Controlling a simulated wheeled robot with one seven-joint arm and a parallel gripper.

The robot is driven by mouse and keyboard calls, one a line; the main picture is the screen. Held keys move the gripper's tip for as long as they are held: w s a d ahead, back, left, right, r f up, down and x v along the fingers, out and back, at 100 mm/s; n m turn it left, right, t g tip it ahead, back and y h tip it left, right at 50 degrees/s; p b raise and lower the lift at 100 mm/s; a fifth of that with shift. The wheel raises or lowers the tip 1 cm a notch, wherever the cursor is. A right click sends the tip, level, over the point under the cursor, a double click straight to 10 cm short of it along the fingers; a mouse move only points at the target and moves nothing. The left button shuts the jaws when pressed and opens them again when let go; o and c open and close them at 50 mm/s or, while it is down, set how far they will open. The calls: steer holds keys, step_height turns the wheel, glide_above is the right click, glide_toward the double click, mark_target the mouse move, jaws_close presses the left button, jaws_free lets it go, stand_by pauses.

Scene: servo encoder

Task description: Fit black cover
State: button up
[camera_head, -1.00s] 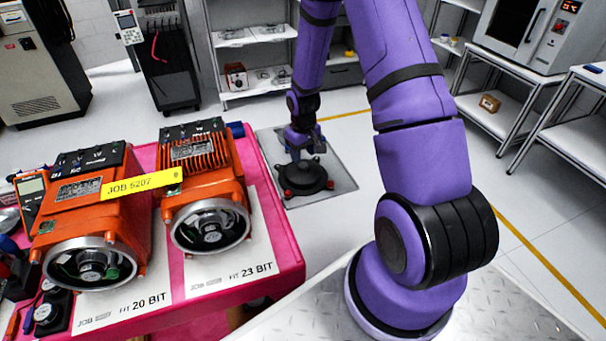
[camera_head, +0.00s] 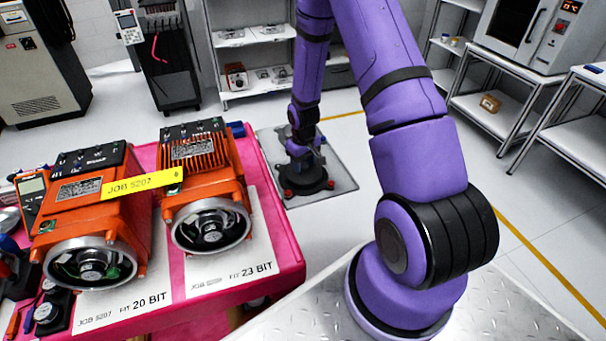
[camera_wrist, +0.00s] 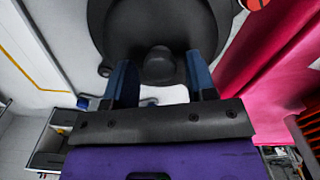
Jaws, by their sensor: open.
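The black round cover (camera_head: 308,186) lies on a grey plate (camera_head: 340,178) beyond the pink bench, with red parts showing at its rim. In the wrist view the cover (camera_wrist: 115,25) fills the top and has a rounded central knob (camera_wrist: 158,62). My gripper (camera_wrist: 160,75) is open, its two blue fingers on either side of the knob with gaps to it. In the head view my gripper (camera_head: 303,160) is low over the cover. Two orange motors, a left one (camera_head: 130,215) and a right one (camera_head: 228,180), face front with open silver-rimmed ends.
The pink bench (camera_head: 285,250) holds the motors on white cards marked 20 BIT (camera_head: 135,312) and 23 BIT (camera_head: 235,278). A yellow JOB 5207 label (camera_head: 140,185) spans the motors. A meter (camera_head: 32,195) stands at left. Shelving (camera_head: 250,40) stands behind; floor right of the plate is clear.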

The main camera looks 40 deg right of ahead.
mark_target(304, 164)
steer(key=c, duration=0.9)
steer(key=shift+r, duration=3.5)
